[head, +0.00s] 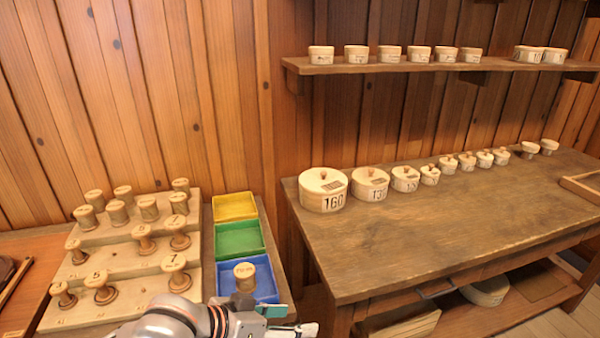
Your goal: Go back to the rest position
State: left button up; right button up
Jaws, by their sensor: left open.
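My left gripper (290,319) is at the bottom edge of the head view, just in front of the blue tray. It is open, with nothing seen between its fingers, and is partly cut off by the frame. A wooden spool (245,278) stands upright in the blue tray (269,276), apart from the fingertips; my arm hides part of the tray's front. Several turned spools stand on a stepped wooden rack (118,262) to the left, some plain and some waisted with numbers on top. My right gripper is not in view.
A green tray (263,240) and a yellow tray (235,207) behind the blue one look empty. A workbench (430,230) to the right bears a row of lidded round boxes, the largest marked 160 (323,191). A wall shelf (440,67) holds more boxes. The bench's front is clear.

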pick_arm(q)
jog(key=s+a+f+n+t+y, duration=0.25)
jog(key=a+f, duration=0.35)
jog(key=f, duration=0.3)
jog(key=s+a+f+n+t+y, duration=0.1)
jog(key=s+a+f+t, duration=0.15)
jog(key=a+f, duration=0.4)
jog(key=s+a+f+y, duration=0.3)
jog(key=s+a+f, duration=0.3)
jog(key=s+f, duration=0.1)
jog(key=shift+s+f, duration=0.35)
jog(key=shift+f, duration=0.4)
